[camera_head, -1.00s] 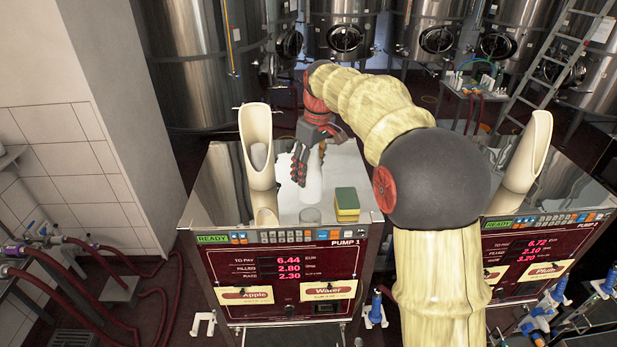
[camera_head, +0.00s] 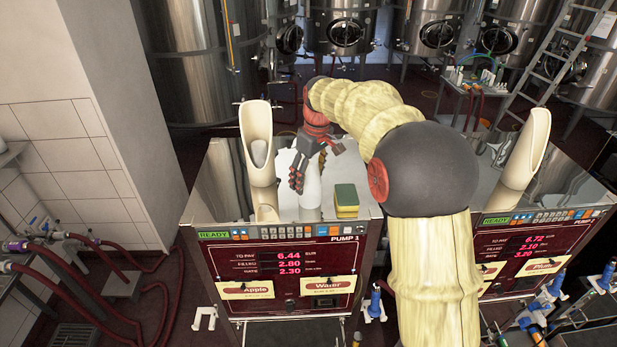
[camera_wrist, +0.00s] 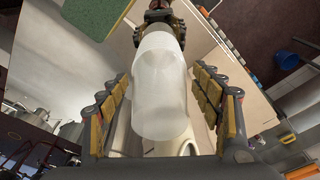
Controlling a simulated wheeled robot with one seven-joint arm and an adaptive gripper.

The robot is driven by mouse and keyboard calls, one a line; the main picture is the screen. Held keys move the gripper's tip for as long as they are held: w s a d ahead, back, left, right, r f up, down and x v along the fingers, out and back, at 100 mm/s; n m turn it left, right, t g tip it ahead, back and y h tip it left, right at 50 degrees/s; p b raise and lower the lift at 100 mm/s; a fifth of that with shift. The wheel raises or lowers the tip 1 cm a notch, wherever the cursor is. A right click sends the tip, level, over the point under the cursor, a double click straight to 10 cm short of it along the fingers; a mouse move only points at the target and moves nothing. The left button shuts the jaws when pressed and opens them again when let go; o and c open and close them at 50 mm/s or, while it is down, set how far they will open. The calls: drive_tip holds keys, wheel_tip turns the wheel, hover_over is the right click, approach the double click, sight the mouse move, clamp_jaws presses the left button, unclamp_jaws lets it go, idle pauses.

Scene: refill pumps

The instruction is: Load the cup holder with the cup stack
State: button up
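The white cup stack (camera_head: 311,192) is upright over pump 1's top in the head view. My gripper (camera_head: 300,172) is around or beside its upper part. In the wrist view the stack (camera_wrist: 161,95) lies between the gripper's padded fingers (camera_wrist: 162,100), which run close along both sides. Contact with the stack is not clear, nor whether its base touches the metal. The cream cup holder (camera_head: 258,185), a tall tube with a scooped opening, stands left of the gripper. A pale cup-like piece (camera_head: 259,153) shows inside it.
A yellow and green sponge (camera_head: 346,198) sits right of the stack on pump 1's steel top (camera_head: 219,190). It fills the upper left of the wrist view (camera_wrist: 95,15). A second cream holder (camera_head: 524,160) stands on the right pump. Tanks stand behind.

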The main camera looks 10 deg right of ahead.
sight(314, 163)
drive_tip(key=shift+o, duration=0.2)
drive_tip(key=r, duration=0.3)
drive_tip(key=s+r+b, duration=0.1)
drive_tip(key=r, duration=0.3)
drive_tip(key=d+r+b, duration=0.1)
drive_tip(key=r, duration=0.3)
drive_tip(key=shift+s+r, duration=0.25)
drive_tip(key=shift+r, duration=0.3)
drive_tip(key=shift+s+r, duration=0.2)
drive_tip(key=shift+s, duration=0.1)
drive_tip(key=s+f+m+t, duration=0.1)
drive_tip(key=s+m+t, duration=0.3)
drive_tip(key=s, duration=2.3)
drive_tip(key=s+f+m+h, duration=0.1)
drive_tip(key=s+f+m, duration=0.1)
drive_tip(key=s+f, duration=0.6)
drive_tip(key=s, duration=0.3)
drive_tip(key=shift+a+f+m, duration=0.35)
drive_tip(key=shift+m, duration=0.05)
drive_tip(key=shift+w, duration=0.1)
